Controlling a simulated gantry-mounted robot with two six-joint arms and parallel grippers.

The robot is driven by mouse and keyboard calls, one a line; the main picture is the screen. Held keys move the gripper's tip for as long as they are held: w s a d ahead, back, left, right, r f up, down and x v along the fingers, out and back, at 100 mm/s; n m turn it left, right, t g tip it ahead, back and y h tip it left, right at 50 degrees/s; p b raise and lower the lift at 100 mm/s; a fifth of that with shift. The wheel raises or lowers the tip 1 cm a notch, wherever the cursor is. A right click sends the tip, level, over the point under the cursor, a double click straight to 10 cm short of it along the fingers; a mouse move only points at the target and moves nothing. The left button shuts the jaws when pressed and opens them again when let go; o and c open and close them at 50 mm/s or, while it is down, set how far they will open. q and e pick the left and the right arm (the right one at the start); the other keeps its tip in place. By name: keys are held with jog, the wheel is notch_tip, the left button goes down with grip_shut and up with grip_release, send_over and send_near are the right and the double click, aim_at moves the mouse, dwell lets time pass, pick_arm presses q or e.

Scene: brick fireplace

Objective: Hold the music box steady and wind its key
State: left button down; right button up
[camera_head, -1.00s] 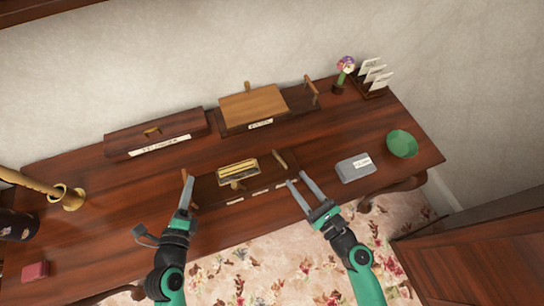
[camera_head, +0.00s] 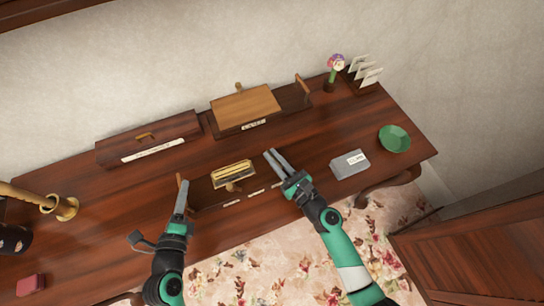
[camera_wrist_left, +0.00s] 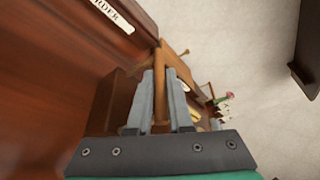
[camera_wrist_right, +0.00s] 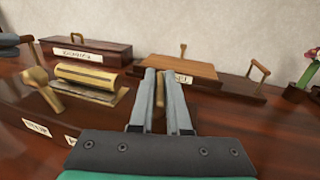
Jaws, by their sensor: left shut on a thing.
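The music box looks like a dark wooden base (camera_head: 205,193) on the desk, with a brass cylinder mechanism (camera_head: 233,172) on top. A brass key-like piece (camera_head: 233,188) sticks out at its front; it also shows in the right wrist view (camera_wrist_right: 38,82). A wooden handle stands at each end of the base. My left gripper (camera_head: 183,184) is shut on the left handle (camera_wrist_left: 161,92). My right gripper (camera_head: 270,153) is at the right end, its fingers either side of the right handle (camera_wrist_right: 160,92). Whether they press on it cannot be told.
Behind stand a labelled dark box (camera_head: 150,139) and a tan-topped box (camera_head: 246,106) with upright handles. To the right are a grey labelled block (camera_head: 350,165), green bowl (camera_head: 394,139), flower (camera_head: 335,66) and card rack (camera_head: 362,80). A brass candlestick-like piece (camera_head: 62,207) and red block (camera_head: 31,285) are left.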

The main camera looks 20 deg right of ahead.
grip_shut()
jog(key=shift+r, duration=0.1)
jog(key=shift+r+m+t+h, duration=0.2)
jog(key=shift+m+t+h, duration=0.15)
jog(key=shift+h, duration=0.25)
jog(key=shift+f+m+h, duration=0.25)
jog(key=shift+m+h, duration=0.2)
jog(key=shift+h, duration=0.15)
jog(key=o, duration=0.6)
grip_release()
jog(key=shift+o, duration=0.2)
jog(key=shift+s, duration=0.1)
